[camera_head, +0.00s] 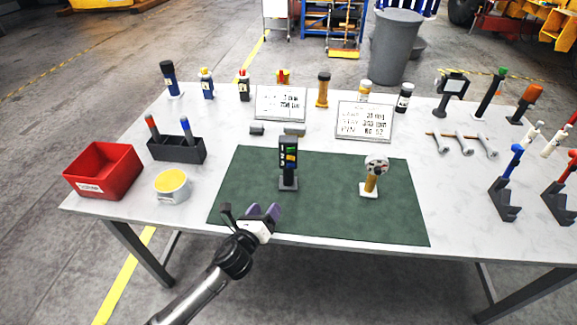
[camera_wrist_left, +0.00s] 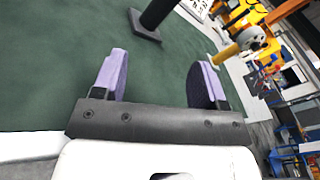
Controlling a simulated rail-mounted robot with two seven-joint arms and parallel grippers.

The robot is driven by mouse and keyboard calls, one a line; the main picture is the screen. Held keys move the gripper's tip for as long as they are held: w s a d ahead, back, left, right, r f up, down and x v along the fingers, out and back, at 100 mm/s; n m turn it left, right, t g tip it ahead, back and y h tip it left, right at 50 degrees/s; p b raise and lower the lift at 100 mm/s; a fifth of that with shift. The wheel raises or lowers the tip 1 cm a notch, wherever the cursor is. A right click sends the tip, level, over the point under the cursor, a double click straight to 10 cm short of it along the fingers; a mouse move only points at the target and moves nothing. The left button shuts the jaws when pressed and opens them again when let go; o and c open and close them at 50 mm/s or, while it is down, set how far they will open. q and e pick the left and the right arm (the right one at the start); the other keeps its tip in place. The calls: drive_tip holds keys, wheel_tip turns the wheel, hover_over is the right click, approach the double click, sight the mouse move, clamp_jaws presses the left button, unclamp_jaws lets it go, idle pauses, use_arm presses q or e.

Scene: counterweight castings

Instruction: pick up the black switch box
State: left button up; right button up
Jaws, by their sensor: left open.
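The black switch box (camera_head: 288,155) stands upright on its base on the dark green mat (camera_head: 330,220). Its front carries green, yellow and blue marks. In the left wrist view only the lower post and base of the switch box (camera_wrist_left: 148,25) show, at the top edge. My left gripper (camera_head: 262,211) is at the mat's front edge, nearer to me and a little left of the switch box, and does not touch it. Its two purple fingers (camera_wrist_left: 158,85) are spread with nothing between them. My right gripper is not in view.
A yellow-handled device (camera_head: 370,180) with a round grey head stands on the mat to the right. A red bin (camera_head: 104,170), a round tin (camera_head: 171,187) and a black holder (camera_head: 176,150) stand at left. Stands with blue and red handles are at right.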

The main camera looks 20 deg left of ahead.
sight(286, 176)
use_arm(q)
drive_tip(key=shift+w+d+m, duration=0.2)
drive_tip(key=shift+w+m, duration=0.55)
drive_tip(key=shift+m, duration=0.35)
drive_tip(key=m, duration=0.1)
drive_tip(key=w+m+y+b, duration=0.1)
drive_tip(key=shift+w+d+m+t+b, duration=0.15)
drive_tip(key=shift+d+m+t+b, duration=0.15)
drive_tip(key=shift+w+f, duration=0.1)
drive_tip(key=shift+w, duration=0.2)
drive_tip(key=w+b, duration=0.2)
drive_tip(key=w, duration=0.6)
drive_tip(key=shift+a, duration=0.1)
drive_tip(key=shift+w+b, duration=1.45)
drive_tip(key=shift+w, duration=1.1)
drive_tip(key=shift+a, duration=0.1)
drive_tip(key=shift+c, duration=0.2)
clamp_jaws()
